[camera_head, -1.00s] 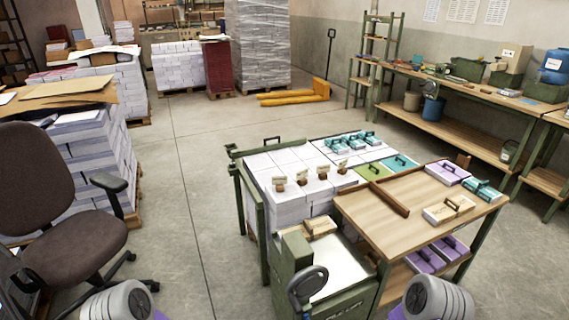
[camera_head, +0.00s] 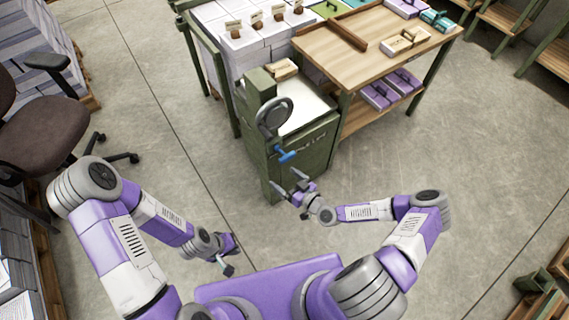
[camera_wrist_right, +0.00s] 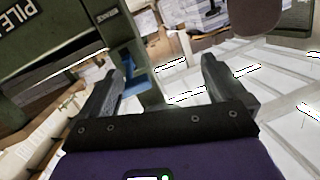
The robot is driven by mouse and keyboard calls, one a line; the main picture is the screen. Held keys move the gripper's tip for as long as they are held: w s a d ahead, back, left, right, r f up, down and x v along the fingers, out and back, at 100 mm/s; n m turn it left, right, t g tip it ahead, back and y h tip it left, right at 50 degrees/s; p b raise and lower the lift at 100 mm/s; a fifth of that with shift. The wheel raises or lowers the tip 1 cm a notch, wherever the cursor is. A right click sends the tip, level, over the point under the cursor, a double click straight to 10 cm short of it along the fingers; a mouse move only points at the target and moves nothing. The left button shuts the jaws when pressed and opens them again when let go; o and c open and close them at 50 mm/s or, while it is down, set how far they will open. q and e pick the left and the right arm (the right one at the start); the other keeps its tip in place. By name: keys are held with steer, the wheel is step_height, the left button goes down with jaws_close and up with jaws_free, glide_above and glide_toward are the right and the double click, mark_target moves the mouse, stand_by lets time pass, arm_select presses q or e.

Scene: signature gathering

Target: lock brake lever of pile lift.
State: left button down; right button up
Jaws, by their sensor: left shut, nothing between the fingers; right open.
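The pile lift (camera_head: 300,150) is a green cabinet with a pale top and a dark handwheel (camera_head: 274,117) on its front. The blue brake lever (camera_head: 287,156) sticks out from its front face below the handwheel. My right gripper (camera_head: 287,180) is open just in front of the cabinet, a little below the lever and apart from it. In the right wrist view, a blue part (camera_wrist_right: 138,86) shows beyond the open fingers, beside the green panel with "PILE" lettering. My left gripper (camera_head: 229,269) is shut and empty, low over the floor to the left.
A wooden-topped table (camera_head: 350,45) with boxes stands behind and right of the lift. Paper stacks (camera_head: 240,45) lie behind it. An office chair (camera_head: 40,130) stands at the left.

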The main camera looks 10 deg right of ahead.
mark_target(289, 160)
steer(key=d+t, duration=0.1)
steer(key=w+d+r+t+h, duration=0.1)
steer(key=d, duration=0.1)
steer(key=d+t, duration=0.1)
steer(key=d, duration=0.1)
steer(key=shift+w+r+h, duration=0.3)
steer(key=shift+h, duration=0.1)
steer(key=b+x, duration=0.1)
steer(key=x, duration=0.6)
steer(key=shift+a, duration=0.1)
arm_select(q)
steer(key=shift+s+a+f, duration=0.25)
steer(key=shift+s+f, duration=0.15)
steer(key=shift+f, duration=0.25)
arm_select(e)
steer(key=shift+c, duration=0.2)
